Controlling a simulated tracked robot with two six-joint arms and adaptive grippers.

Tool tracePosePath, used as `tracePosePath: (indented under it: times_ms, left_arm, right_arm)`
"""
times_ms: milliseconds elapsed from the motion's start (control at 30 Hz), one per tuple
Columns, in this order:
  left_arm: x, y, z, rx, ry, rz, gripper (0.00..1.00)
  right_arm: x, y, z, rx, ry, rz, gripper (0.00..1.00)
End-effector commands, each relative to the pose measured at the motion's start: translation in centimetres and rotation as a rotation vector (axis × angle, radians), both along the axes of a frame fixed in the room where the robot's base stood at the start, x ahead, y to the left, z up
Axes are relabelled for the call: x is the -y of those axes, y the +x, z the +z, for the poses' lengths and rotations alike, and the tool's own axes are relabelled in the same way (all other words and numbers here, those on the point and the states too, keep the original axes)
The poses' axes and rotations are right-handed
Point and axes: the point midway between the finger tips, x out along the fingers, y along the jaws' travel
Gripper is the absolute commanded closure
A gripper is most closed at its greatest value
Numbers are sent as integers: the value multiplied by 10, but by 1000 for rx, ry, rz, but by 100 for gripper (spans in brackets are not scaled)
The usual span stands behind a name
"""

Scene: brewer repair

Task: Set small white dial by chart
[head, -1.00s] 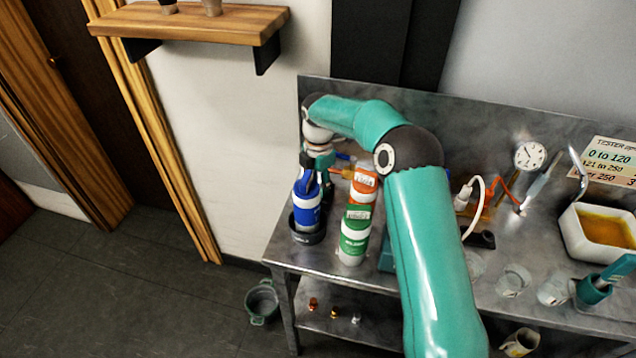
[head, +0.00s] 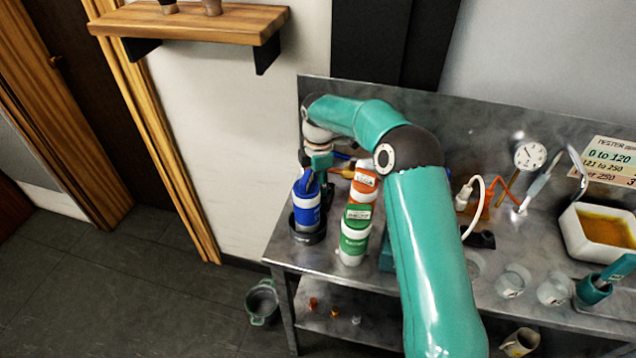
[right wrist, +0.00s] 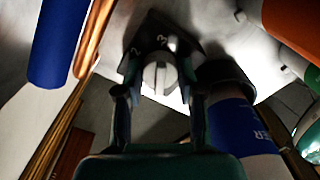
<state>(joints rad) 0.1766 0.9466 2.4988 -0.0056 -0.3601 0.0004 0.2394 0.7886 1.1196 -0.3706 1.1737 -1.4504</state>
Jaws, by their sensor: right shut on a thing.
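The small white dial (right wrist: 160,74) shows in the right wrist view on a black head (right wrist: 177,36) marked with the numerals 2 and 3. My right gripper (right wrist: 158,88) has its fingers on either side of the dial and is shut on it. In the head view, my right gripper (head: 318,165) is above the blue and white cartridge (head: 306,206) at the bench's left end, and the dial is hidden there. The chart (head: 612,163) is at the right by the back panel, with lines "0 to 120", "121 to 250" and "over 250". My left gripper is not in view.
A round gauge (head: 530,155), white basin (head: 600,232) and glass cups (head: 514,280) are farther right. A bucket (head: 262,300) is on the floor.

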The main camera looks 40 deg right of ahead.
Motion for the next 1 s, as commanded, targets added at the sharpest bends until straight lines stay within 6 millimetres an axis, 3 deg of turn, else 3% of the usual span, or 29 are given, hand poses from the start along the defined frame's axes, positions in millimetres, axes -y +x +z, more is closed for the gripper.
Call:
tracePosePath:
  times_ms: [33, 167, 567, 767, 1000]
  left_arm:
    - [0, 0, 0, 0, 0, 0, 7]
    - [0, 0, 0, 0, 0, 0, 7]
    - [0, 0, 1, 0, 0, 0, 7]
    - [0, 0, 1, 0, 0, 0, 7]
    - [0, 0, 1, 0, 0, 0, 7]
  right_arm:
    - [0, 1, 1, 5, 1, -3, 59]
    - [0, 1, 1, 4, 1, -2, 37]
    - [0, 1, 4, 3, 0, 0, 37]
    - [0, 2, 30, 6, 0, -1, 37]
    - [0, 2, 78, 8, -1, -1, 37]
